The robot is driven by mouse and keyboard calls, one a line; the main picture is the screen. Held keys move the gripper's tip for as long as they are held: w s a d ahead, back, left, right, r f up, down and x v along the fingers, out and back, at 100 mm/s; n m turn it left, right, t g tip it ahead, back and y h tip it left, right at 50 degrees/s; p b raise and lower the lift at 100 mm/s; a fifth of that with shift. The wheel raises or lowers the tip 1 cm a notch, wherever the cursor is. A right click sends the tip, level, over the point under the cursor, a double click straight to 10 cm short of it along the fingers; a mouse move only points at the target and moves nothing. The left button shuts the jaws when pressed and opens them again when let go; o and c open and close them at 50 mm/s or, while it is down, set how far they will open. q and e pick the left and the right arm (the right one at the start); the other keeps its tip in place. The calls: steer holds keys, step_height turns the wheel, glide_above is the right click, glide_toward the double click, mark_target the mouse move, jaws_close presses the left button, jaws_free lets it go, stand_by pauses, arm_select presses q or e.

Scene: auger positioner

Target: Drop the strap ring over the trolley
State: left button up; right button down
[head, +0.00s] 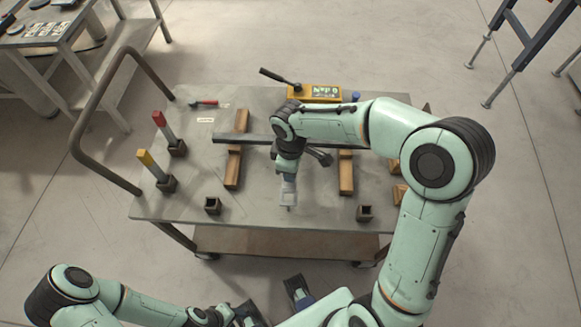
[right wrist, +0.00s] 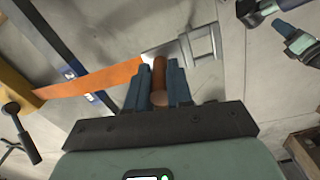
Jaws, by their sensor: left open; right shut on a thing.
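The trolley (head: 325,225) has a grey metal top and a bent tube handle on its left. My right gripper (head: 289,205) is over the front middle of its top in the head view. In the right wrist view the same gripper (right wrist: 159,82) is shut on a brown cylindrical grip (right wrist: 159,75). Beside the fingers is the strap ring (right wrist: 203,44), a rectangular metal loop on a plate at the end of an orange strap (right wrist: 95,80). The strap cannot be made out in the head view. My left gripper (head: 243,314) is open and low at the bottom edge, partly cut off.
A yellow box (head: 315,93) with a black lever stands at the back of the top. A dark bar (head: 240,139) crosses wooden blocks (head: 236,150). Red-tipped (head: 165,125) and yellow-tipped (head: 152,165) posts stand left. Small square sockets (head: 213,205) stand near the front edge.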

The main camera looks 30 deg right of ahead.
mark_target(290, 185)
steer(key=shift+f+b, duration=1.1)
steer(key=shift+f, duration=0.7)
stand_by(0.4)
steer(key=shift+f+b, duration=1.65)
steer(key=shift+f, duration=0.9)
steer(key=c, duration=0.9)
jaws_free()
steer(key=shift+c, duration=0.2)
